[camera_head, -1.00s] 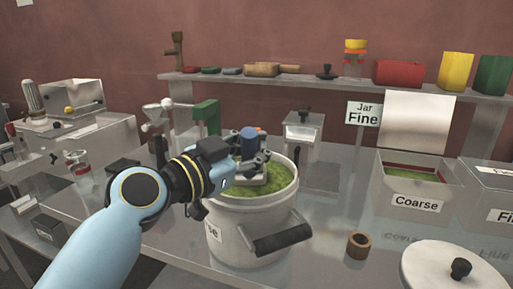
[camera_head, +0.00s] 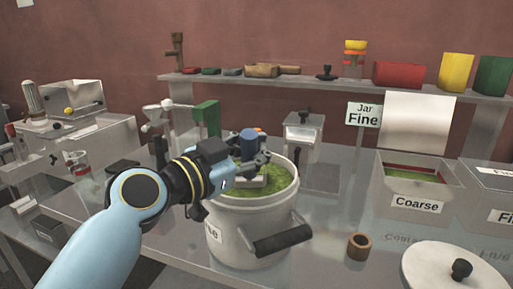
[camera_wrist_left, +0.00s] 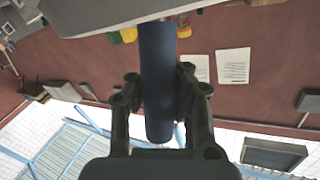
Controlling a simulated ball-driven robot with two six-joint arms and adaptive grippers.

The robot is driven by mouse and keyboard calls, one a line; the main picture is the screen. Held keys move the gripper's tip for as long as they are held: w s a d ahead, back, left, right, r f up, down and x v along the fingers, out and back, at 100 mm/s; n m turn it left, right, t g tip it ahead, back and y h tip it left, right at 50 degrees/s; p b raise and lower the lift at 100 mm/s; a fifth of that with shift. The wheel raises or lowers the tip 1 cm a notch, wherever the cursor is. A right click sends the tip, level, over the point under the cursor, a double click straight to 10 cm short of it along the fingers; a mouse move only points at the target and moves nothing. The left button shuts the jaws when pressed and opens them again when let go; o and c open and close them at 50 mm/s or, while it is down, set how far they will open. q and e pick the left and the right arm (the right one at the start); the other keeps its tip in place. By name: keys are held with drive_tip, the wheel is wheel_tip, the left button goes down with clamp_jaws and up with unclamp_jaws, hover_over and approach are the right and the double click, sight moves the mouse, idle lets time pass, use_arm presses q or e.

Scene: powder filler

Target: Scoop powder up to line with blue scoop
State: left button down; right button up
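My left gripper (camera_head: 254,163) is over the white pot (camera_head: 240,228) and shut around the dark blue handle of the blue scoop (camera_head: 249,143). In the left wrist view the handle (camera_wrist_left: 157,85) stands between the two fingers. The pot holds green powder (camera_head: 283,181) to just below its rim. A pale grey part, perhaps of the scoop, shows low at the powder surface under the gripper. The scoop's bowl and its fill line are not clearly visible. The pot's label is partly hidden by my left arm. My right gripper is not in view.
A small brown ring (camera_head: 359,246) and a white lid with a black knob (camera_head: 440,272) lie right of the pot. The Coarse bin (camera_head: 415,205) stands behind them. A black handle (camera_head: 282,240) sticks out from the pot's front.

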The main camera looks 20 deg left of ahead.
use_arm(q)
drive_tip(key=shift+r, duration=0.1)
idle(0.5)
wheel_tip(320, 180, up, 8)
drive_tip(key=p, duration=0.6)
drive_tip(key=shift+r, duration=0.2)
drive_tip(key=shift+s+f, duration=0.1)
